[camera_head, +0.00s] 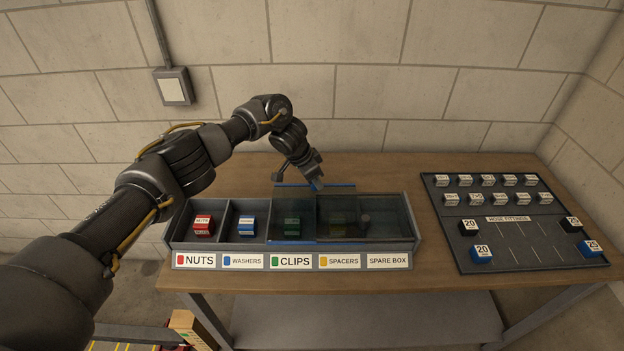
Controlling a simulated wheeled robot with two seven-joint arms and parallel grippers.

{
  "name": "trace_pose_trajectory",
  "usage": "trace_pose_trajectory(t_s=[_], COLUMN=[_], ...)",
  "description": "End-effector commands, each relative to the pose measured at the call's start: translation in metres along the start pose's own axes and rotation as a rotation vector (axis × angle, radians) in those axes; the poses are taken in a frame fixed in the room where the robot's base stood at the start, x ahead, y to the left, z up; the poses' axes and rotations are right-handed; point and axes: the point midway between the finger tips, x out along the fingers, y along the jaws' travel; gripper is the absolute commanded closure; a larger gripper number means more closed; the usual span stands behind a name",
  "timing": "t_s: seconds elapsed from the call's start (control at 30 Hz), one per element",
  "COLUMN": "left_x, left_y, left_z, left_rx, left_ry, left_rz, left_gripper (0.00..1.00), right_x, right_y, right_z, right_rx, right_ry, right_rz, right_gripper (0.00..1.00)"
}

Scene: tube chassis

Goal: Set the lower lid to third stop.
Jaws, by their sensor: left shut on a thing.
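A long grey tray (178,236) on the bench has several labelled compartments in a row: nuts, washers, clips, spacers, spare box. A see-through lid with blue edges (293,242) covers the clips compartment and part of the spacers compartment. A second dark see-through lid (393,222) covers the spacers and spare box end, and the two seem to overlap over the spacers. I cannot tell for sure which lid is lower. My left gripper (317,184) is at the tray's back edge, shut on the blue-edged lid near its rear edge; its fingertips are small and dark. My right gripper is out of view.
The nuts compartment holds a red block (203,224) and the washers compartment a blue one (246,226), both uncovered. A dark hose fittings board (515,235) with several small blocks lies at the right. Wooden bench top (425,185) is free between tray and board. A block wall stands behind.

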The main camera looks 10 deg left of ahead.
Motion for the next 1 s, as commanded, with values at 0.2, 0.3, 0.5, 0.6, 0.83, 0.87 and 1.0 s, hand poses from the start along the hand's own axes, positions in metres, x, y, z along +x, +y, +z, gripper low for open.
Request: trace_pose_trajectory(t_s=[0.2, 0.3, 0.5, 0.6, 0.83, 0.87, 1.0], left_x=[-0.001, -0.001, 0.000, 0.000, -0.001, -0.002, -0.008], left_y=[-0.001, -0.001, 0.000, 0.000, -0.002, -0.003, -0.013], left_z=[0.000, 0.000, 0.000, 0.001, 0.005, 0.007, 0.022], left_rx=[-0.001, -0.001, 0.000, 0.000, 0.000, -0.001, -0.002], left_ry=[0.002, 0.001, 0.000, -0.001, -0.002, -0.003, -0.006], left_rz=[-0.001, 0.000, 0.001, 0.001, 0.002, 0.001, 0.001], left_gripper=[0.62, 0.55, 0.55, 0.55, 0.55, 0.55, 0.55], right_x=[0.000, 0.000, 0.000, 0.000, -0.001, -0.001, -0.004], right_y=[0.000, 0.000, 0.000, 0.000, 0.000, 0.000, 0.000], right_z=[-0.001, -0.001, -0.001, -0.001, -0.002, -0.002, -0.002], right_rx=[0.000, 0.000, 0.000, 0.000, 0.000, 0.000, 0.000], right_ry=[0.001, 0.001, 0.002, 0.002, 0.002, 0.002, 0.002], right_rz=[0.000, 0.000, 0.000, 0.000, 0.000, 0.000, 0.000], right_gripper=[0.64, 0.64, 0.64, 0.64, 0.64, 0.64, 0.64])
